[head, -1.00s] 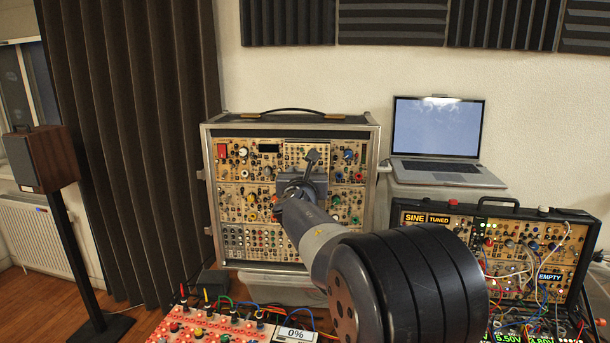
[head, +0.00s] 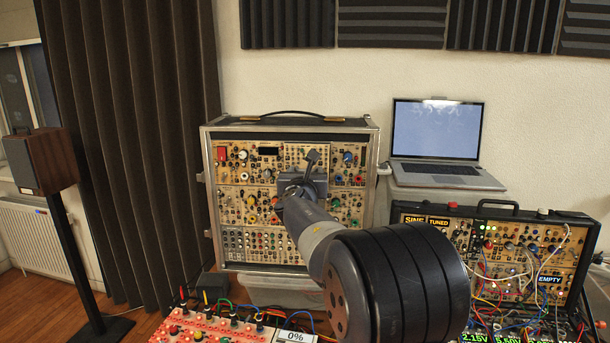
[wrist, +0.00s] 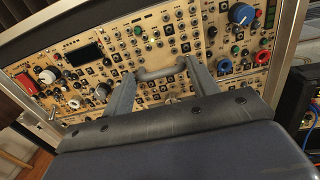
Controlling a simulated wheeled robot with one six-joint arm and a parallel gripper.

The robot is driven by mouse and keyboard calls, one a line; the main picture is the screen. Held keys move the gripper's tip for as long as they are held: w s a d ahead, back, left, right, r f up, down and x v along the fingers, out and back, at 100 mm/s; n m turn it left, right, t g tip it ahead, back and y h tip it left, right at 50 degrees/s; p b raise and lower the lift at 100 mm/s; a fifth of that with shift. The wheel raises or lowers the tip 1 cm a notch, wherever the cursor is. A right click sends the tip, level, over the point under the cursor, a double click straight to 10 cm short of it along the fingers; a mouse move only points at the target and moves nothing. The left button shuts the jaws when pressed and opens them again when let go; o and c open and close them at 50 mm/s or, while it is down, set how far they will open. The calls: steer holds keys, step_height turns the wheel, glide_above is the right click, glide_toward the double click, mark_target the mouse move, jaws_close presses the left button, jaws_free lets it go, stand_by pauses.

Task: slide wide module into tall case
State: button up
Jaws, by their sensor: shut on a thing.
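The tall case (head: 209,200) stands upright against the wall in the head view, with rows of tan modules. The wide module (wrist: 150,38) is in the middle of the case's top row, a tan panel with many jacks. In the head view its upper part (head: 304,152) shows above my gripper.
A black case (head: 495,208) with cables and a laptop (head: 437,140) are at the right. A red patch panel (head: 205,333) is at the front. A speaker (head: 40,162) on a stand is at the left. A dark curtain hangs behind.

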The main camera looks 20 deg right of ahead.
steer(key=shift+x, duration=1.05)
steer(key=o, duration=1.5)
